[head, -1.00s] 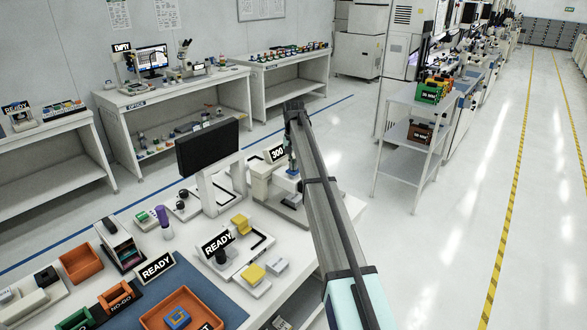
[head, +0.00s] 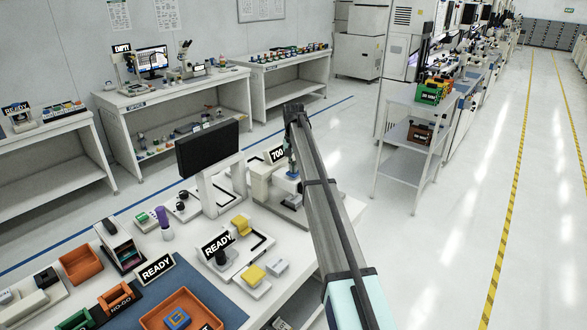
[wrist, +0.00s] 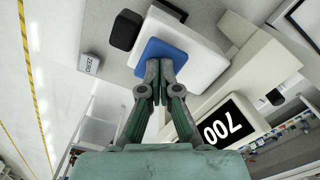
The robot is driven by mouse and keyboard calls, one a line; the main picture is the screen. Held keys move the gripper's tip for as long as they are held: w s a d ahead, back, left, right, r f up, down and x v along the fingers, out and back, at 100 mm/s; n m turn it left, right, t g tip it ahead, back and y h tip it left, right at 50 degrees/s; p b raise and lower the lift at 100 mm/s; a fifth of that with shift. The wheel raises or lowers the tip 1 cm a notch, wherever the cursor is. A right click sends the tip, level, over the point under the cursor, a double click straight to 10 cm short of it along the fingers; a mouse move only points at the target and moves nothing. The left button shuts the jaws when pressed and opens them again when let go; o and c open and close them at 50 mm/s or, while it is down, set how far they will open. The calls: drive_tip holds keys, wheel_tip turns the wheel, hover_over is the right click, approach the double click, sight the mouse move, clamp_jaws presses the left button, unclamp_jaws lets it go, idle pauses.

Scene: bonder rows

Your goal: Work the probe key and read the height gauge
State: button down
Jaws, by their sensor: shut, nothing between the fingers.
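The height gauge (head: 262,184) is a pale device at the right end of the near bench, partly behind my arm. Its black display (head: 277,154) reads 700. The display also shows in the wrist view (wrist: 221,131), upside down. The blue probe key (wrist: 163,47) sits on a white block, and a bit of its blue shows in the head view (head: 294,175). My gripper (wrist: 160,66) is shut and empty. Its fingertips are at the edge of the blue key; the exact contact is hard to tell.
A small block marked ZERO (wrist: 90,63) and a black knob (wrist: 126,30) stand near the key. A dark monitor (head: 208,147) stands left of the gauge. READY signs (head: 216,243) and orange bins (head: 81,264) crowd the bench further left. The floor to the right is open.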

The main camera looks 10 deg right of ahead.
drive_tip(key=shift+r, duration=0.8)
drive_tip(key=shift+r+p, duration=1.35)
drive_tip(key=shift+r, duration=1.1)
wheel_tip(320, 180, up, 12)
